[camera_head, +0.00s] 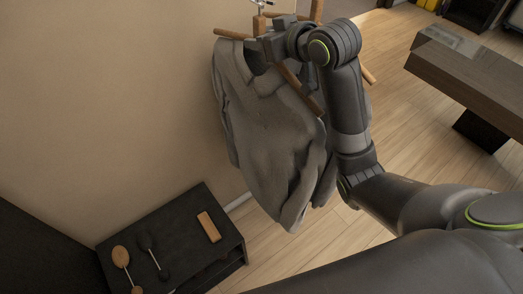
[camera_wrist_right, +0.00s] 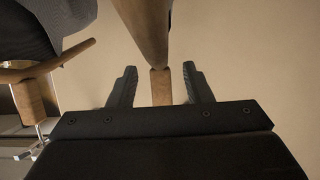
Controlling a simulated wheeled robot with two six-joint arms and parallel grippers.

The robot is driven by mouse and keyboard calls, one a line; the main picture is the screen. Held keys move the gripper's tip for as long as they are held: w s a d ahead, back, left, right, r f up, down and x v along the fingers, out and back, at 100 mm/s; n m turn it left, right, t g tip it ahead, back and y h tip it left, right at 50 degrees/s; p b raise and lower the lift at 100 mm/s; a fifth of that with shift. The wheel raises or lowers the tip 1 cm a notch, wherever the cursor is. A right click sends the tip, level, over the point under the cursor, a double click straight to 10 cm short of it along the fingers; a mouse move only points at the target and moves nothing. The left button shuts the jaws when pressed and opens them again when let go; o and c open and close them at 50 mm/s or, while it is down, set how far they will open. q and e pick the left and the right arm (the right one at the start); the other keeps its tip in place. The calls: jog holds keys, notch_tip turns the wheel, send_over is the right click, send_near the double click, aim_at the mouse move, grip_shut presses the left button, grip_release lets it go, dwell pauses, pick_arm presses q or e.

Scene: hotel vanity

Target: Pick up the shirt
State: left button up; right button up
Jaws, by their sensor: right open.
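A grey shirt (camera_head: 265,130) hangs in the middle of the head view, in front of the beige wall. A wooden hanger (camera_head: 232,34) shows at its shoulders. My right gripper (camera_head: 254,55) is at the top of the shirt, by the hanger and collar. In the right wrist view its two fingers (camera_wrist_right: 161,82) are apart, and a wooden piece (camera_wrist_right: 161,88) shows between them, with space on both sides. Whether the fingers touch anything is not clear. My right arm hides part of the shirt's right side. My left gripper is not in view.
A black cabinet (camera_head: 185,222) stands below left, with brushes (camera_head: 121,257) and a small tan block (camera_head: 209,227) on top. Wooden bars (camera_head: 317,12) rise behind my right gripper. A brown bench (camera_head: 470,75) stands at the right. Wooden floor lies open between.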

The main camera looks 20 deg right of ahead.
jog(key=shift+w+a+f, duration=0.3)
jog(key=shift+w, duration=0.3)
jog(key=shift+d, duration=0.1)
jog(key=shift+c, duration=0.4)
grip_shut()
jog(key=shift+r, duration=0.1)
